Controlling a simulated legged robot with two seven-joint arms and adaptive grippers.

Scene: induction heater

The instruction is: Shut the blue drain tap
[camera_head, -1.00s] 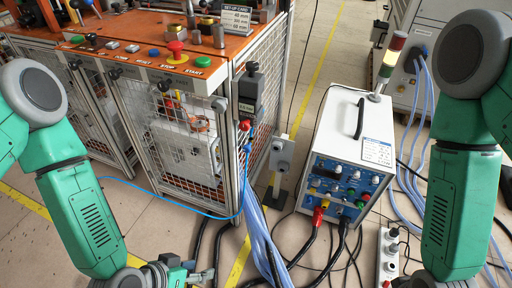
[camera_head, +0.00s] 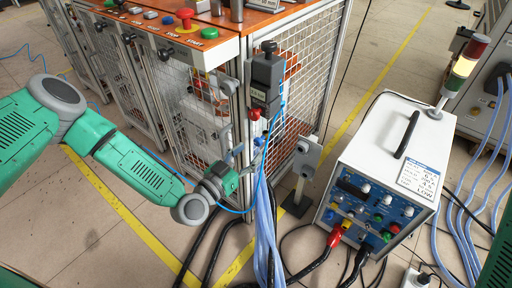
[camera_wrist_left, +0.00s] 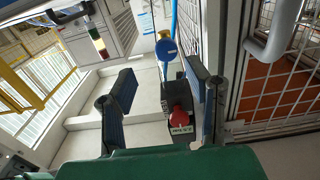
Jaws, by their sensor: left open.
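The blue drain tap (camera_wrist_left: 166,48) shows in the left wrist view as a round blue handle beside a blue hose. It lies beyond my open left gripper (camera_wrist_left: 162,78), between the lines of its two fingers, with no visible contact. A red knob (camera_wrist_left: 180,116) on a dark block also shows between the fingers. In the head view my left gripper (camera_head: 243,158) is at the cage's front corner post, just below the grey box with the red knob (camera_head: 253,114). My right gripper is out of view.
The wire-mesh cage (camera_head: 310,85) stands close behind my left gripper. Blue hoses (camera_head: 264,235) hang beside it. A grey pedestal box (camera_head: 306,155) and a white power unit (camera_head: 385,150) stand to the right, with black and red cables on the floor.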

